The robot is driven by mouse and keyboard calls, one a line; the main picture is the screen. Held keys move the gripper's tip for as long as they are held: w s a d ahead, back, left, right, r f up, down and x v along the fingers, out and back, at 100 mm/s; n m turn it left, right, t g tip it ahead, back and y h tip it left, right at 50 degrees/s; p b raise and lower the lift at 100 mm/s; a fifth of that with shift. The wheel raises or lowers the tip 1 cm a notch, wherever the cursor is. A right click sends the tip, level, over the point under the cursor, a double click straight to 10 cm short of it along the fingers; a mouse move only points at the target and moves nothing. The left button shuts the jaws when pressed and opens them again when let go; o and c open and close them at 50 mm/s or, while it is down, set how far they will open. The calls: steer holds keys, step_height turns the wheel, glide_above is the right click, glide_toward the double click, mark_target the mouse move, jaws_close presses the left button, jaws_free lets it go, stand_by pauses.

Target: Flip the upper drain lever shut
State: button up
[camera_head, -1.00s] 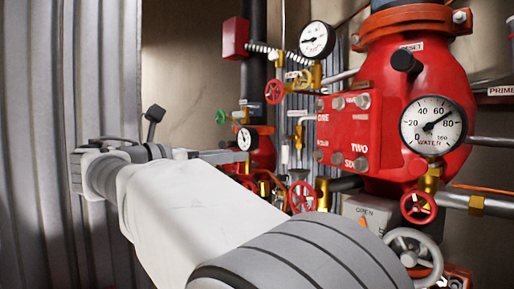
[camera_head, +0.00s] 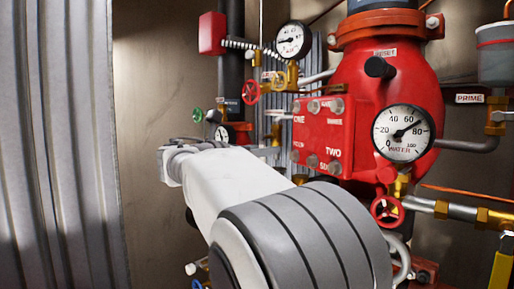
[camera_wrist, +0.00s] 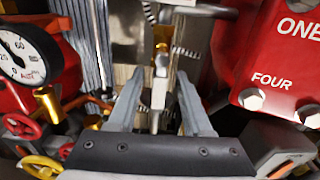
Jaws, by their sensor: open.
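In the wrist view my gripper (camera_wrist: 157,103) is open, with one grey finger on each side of a pale upright lever (camera_wrist: 160,82). The lever hangs below a brass fitting (camera_wrist: 161,48) and lies between the fingers in the picture; I cannot tell whether either finger touches it. This looks like the upper drain lever, though no label for it is readable. In the head view my gripper (camera_head: 266,151) is small, beyond my forearm and left of the red panel. A pale bent handle (camera_head: 278,116) shows just above it; its lower part is hard to make out.
A red panel (camera_head: 322,140) with bolts stands close on the right, on the big red valve body (camera_head: 370,80). A gauge (camera_wrist: 28,52) and a red handwheel (camera_wrist: 20,126) crowd the left of the wrist view. A corrugated sheet (camera_head: 60,150) stands at far left.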

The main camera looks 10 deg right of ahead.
steer(key=shift+c, duration=0.2)
jaws_close()
steer(key=shift+w+m, duration=0.1)
steer(key=shift+m, duration=0.3)
steer(key=shift+w+a+r+m+b, duration=0.4)
steer(key=shift+m+b, duration=0.65)
steer(key=shift+m, duration=1.8)
steer(key=shift+w+a+r+m+b, duration=0.15)
steer(key=shift+w+r+m+b, duration=0.6)
steer(key=shift+m, duration=2.15)
steer(key=shift+s+a+r+m+b, duration=0.1)
steer(key=shift+a+r+m+b, duration=0.2)
steer(key=shift+m+b, duration=1.8)
steer(key=shift+m+p, duration=0.8)
steer(key=shift+m, duration=0.05)
